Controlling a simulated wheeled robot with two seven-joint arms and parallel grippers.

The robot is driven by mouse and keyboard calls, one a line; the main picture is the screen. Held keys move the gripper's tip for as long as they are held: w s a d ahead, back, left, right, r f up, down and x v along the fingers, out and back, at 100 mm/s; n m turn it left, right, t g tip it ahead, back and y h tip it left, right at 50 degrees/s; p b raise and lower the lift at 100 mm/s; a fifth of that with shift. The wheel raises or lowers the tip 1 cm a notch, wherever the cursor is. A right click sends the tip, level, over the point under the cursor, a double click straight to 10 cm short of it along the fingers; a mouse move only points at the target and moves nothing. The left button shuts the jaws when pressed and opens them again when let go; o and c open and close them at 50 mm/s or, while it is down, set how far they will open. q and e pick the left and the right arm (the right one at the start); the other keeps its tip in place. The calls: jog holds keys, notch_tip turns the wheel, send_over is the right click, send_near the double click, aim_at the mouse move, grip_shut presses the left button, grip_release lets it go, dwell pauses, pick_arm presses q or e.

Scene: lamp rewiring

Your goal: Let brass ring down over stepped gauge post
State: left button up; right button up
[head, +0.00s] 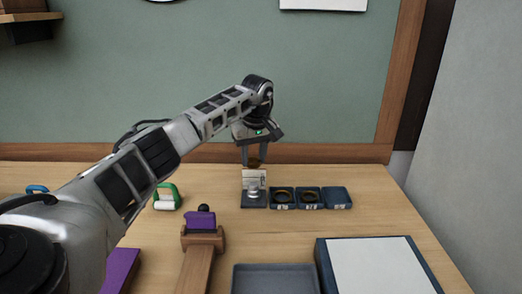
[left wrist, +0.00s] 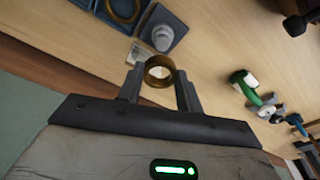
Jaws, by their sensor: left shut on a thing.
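My left gripper (head: 255,160) is shut on a brass ring (head: 254,163), which shows clearly between the fingertips in the left wrist view (left wrist: 159,71). The stepped gauge post (head: 253,190) is pale metal and stands upright on a dark square base (head: 254,203). In the head view the ring hangs above the post, clear of it. In the left wrist view the post (left wrist: 162,37) shows just beyond the ring, not inside it. My right gripper is not in view.
Right of the post are two dark trays with rings (head: 283,198) (head: 309,198) and another dark tray (head: 338,198). A small white card (head: 254,176) stands behind the post.

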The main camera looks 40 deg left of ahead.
aim_at(254, 184)
pick_arm(q)
jog(key=shift+s+f, duration=0.15)
jog(key=shift+f, duration=1.25)
jog(key=shift+f+b, duration=0.65)
jog(key=shift+f, duration=0.85)
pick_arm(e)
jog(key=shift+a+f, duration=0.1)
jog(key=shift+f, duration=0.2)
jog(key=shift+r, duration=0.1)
pick_arm(q)
jog(key=shift+p, duration=0.45)
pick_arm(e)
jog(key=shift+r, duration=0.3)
pick_arm(q)
jog(key=shift+d+f+b, duration=0.1)
jog(key=shift+f+b, duration=0.25)
jog(key=shift+f, duration=0.4)
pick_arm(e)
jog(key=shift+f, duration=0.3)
pick_arm(q)
jog(key=o, duration=1.5)
